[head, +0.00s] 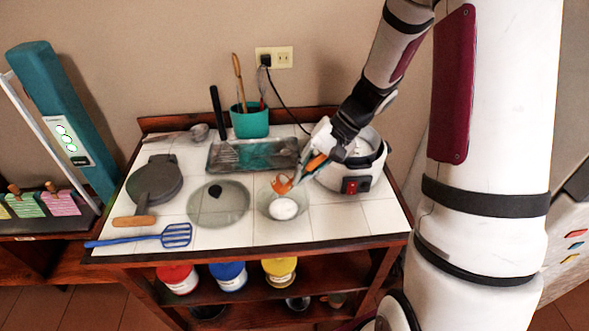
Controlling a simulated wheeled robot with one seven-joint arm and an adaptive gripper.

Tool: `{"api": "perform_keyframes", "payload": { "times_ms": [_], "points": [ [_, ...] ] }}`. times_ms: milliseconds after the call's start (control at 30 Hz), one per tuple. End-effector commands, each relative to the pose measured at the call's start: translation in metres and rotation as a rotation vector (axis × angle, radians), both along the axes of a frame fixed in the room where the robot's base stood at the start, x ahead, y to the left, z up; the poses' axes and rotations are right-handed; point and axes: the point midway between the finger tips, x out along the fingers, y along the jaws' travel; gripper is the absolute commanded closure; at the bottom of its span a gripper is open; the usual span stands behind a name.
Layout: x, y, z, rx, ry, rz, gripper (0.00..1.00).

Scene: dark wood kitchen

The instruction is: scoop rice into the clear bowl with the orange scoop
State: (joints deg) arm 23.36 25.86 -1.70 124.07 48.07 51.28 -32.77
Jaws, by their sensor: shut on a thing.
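My gripper (328,157) is shut on the orange scoop (284,184). It holds the scoop tilted, with its head low over the back edge of the clear bowl (266,210). A white mound of rice (284,208) lies in the bowl. The white rice cooker (352,182) stands just right of the bowl, with a red switch on its front. My arm hides part of the cooker, and its inside is hard to make out. I cannot tell whether rice is left in the scoop.
A glass lid (218,203) lies left of the bowl and a grey tray (254,155) behind it. A dark pan (154,183) and a blue spatula (176,236) are at the left. A teal utensil pot (249,120) stands at the back. Front right tabletop is clear.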

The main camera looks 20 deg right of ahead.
Motion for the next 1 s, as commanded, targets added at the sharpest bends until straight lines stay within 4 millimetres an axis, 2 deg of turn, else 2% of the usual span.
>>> {"api": "perform_keyframes", "payload": {
  "times_ms": [33,600,1000],
  "points": [
    [0.000,-0.003,-0.006,0.027,-0.008,-0.011,1.00],
    [-0.009,-0.012,-0.028,0.333,-0.162,-0.078,1.00],
    [-0.014,-0.015,-0.036,0.472,-0.234,-0.107,1.00]
  ]
}}
